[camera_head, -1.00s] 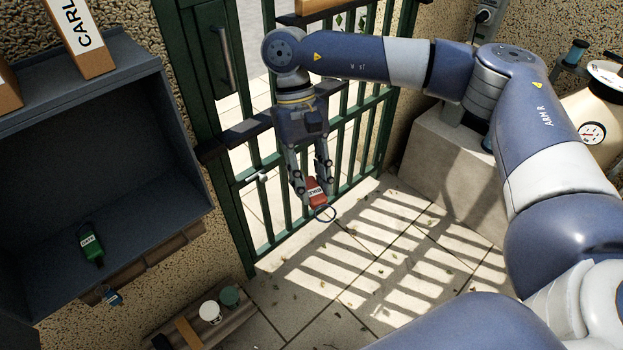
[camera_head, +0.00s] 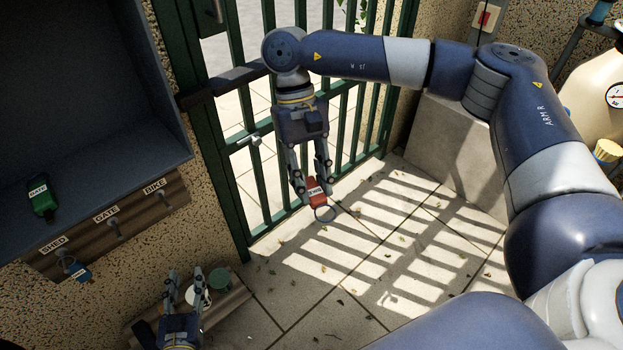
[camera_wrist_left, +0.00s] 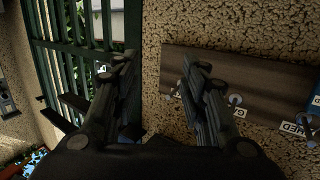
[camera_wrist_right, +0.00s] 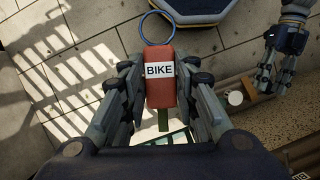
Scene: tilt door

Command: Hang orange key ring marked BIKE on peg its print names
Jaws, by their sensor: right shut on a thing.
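The orange key ring marked BIKE (camera_head: 316,190) hangs in my right gripper (camera_head: 313,185), which is shut on its tag. In the right wrist view the BIKE print (camera_wrist_right: 160,70) faces the camera and the blue-grey ring (camera_wrist_right: 157,28) sticks out beyond the fingertips. The wooden peg board (camera_head: 130,228) has pegs labelled SHED, GATE and BIKE. The BIKE peg (camera_head: 160,198) is rightmost in the head view and bare. My left gripper (camera_head: 185,275) is low, below the board. It is open and empty in the left wrist view (camera_wrist_left: 157,70).
A blue key tag (camera_head: 79,272) hangs at the SHED peg. A green tag marked GATE (camera_head: 41,200) is in the dark cabinet (camera_head: 100,100) above the board. A green barred gate (camera_head: 265,190) stands behind my right gripper.

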